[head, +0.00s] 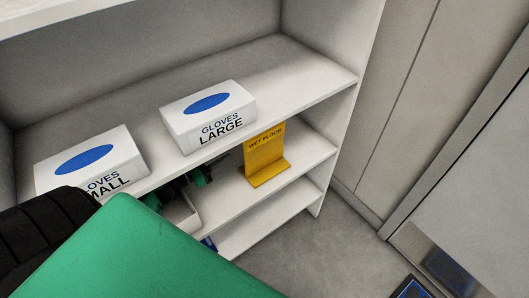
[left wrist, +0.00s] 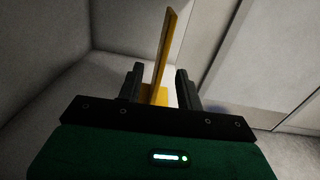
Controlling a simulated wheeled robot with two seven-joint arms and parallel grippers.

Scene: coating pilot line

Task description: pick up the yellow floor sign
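The yellow floor sign (head: 265,156), marked "WET FLOOR", stands upright on the middle shelf, below the large glove box. It also shows in the left wrist view (left wrist: 164,45), nearly edge-on, in the gap between my left fingers. My left gripper (left wrist: 159,72) is open, with a dark finger on either side of the sign and space visible beside it. In the head view a small green and dark part, likely this gripper, shows left of the sign; its fingertips are not clear there. My right gripper is not in view.
Two glove boxes, large (head: 210,115) and small (head: 92,165), sit on the shelf above the sign. A white bin (head: 183,214) is left of the sign. The shelf unit's right side panel (head: 350,110) is close to the sign. Grey floor (head: 335,250) is open at right.

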